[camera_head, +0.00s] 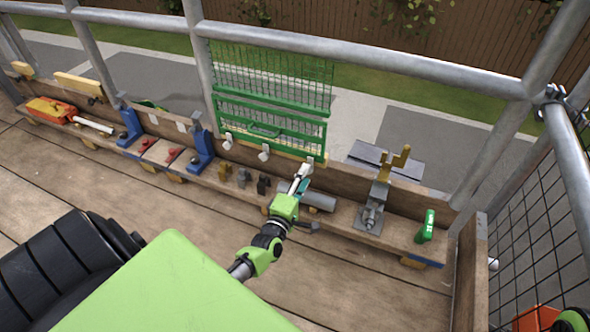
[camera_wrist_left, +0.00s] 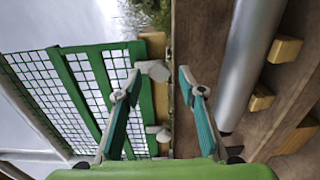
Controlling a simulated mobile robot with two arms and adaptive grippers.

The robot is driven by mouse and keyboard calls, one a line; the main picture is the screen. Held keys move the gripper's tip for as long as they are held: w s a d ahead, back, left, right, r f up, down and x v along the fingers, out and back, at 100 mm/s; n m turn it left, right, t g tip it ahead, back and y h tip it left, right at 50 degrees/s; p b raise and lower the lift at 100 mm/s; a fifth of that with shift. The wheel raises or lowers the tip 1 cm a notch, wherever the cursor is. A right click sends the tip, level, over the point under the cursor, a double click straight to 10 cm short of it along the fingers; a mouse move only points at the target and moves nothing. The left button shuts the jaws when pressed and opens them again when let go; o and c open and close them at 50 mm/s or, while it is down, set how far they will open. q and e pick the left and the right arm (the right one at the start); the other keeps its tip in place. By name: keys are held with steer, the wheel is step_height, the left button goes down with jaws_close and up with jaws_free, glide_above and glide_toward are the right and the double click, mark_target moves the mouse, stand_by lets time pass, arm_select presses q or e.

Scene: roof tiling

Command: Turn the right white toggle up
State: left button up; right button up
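A green wire rack (camera_head: 270,110) stands upright against the railing, with white toggles along its wooden bottom strip. The left toggle (camera_head: 227,140) and middle toggle (camera_head: 263,152) show clearly in the head view. The right white toggle (camera_wrist_left: 154,70) is near the strip's end in the left wrist view; in the head view my fingers crowd it. My left gripper (camera_head: 301,180) is open at the rack's lower right corner. In the left wrist view its fingertips (camera_wrist_left: 160,75) lie on either side of the right toggle, with a gap visible. I cannot tell whether either finger touches it. My right gripper's fingers are not visible.
A grey tube (camera_head: 318,201) lies on the wooden shelf just right of the gripper. A metal clamp-like tool (camera_head: 372,208) and a green bottle-like object (camera_head: 426,226) stand farther right. Metal railing pipes (camera_head: 350,62) cross above the rack.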

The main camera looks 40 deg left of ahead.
arm_select(q)
steer(key=v, duration=1)
steer(key=shift+a, duration=0.1)
